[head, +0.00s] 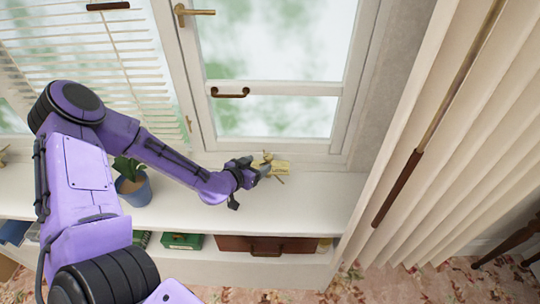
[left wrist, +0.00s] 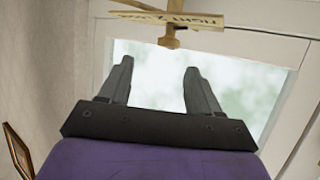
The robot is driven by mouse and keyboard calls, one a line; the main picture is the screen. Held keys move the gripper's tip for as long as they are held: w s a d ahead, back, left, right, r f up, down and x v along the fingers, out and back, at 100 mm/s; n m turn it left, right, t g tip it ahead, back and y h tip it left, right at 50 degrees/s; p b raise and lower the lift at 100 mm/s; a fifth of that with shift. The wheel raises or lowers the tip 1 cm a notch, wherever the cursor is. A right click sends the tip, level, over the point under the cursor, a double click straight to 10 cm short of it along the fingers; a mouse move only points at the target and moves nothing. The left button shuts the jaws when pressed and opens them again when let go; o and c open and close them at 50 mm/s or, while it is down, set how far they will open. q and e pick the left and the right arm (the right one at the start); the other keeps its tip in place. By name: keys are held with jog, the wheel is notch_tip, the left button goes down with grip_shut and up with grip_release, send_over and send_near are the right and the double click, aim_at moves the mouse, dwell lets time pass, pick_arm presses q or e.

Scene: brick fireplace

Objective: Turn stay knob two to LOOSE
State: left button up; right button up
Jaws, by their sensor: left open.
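The stay knob is a small brass piece beside a pale yellow label plate (head: 282,167) on the white window sill. In the left wrist view the plate (left wrist: 205,20) crosses the top with dark lettering, partly cut off and hard to read. A brass knob (left wrist: 170,38) sticks out from it. My left gripper (head: 262,170) is at the plate in the head view, partly covering it. In the left wrist view its two fingers (left wrist: 158,66) are spread with nothing between them. The knob lies beyond the fingertips. My right gripper is in neither view.
A potted plant (head: 133,188) stands on the sill (head: 310,205) left of my gripper. Pleated curtains (head: 450,150) hang on the right. The window has a brass handle (head: 230,93). A brown case (head: 265,245) and green box (head: 182,241) sit on the shelf below.

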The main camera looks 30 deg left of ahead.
aim_at(268, 156)
pick_arm(q)
jog(key=x, duration=0.2)
jog(key=a+x, duration=0.1)
jog(key=x, duration=0.4)
jog(key=shift+a+f+b, duration=0.2)
jog(key=shift+a+b, duration=0.05)
jog(key=shift+b, duration=0.05)
jog(key=shift+w+d, duration=0.1)
jog(key=shift+w, duration=0.15)
jog(key=shift+s+d+r, duration=0.1)
jog(key=c, duration=1)
jog(key=shift+c, duration=0.2)
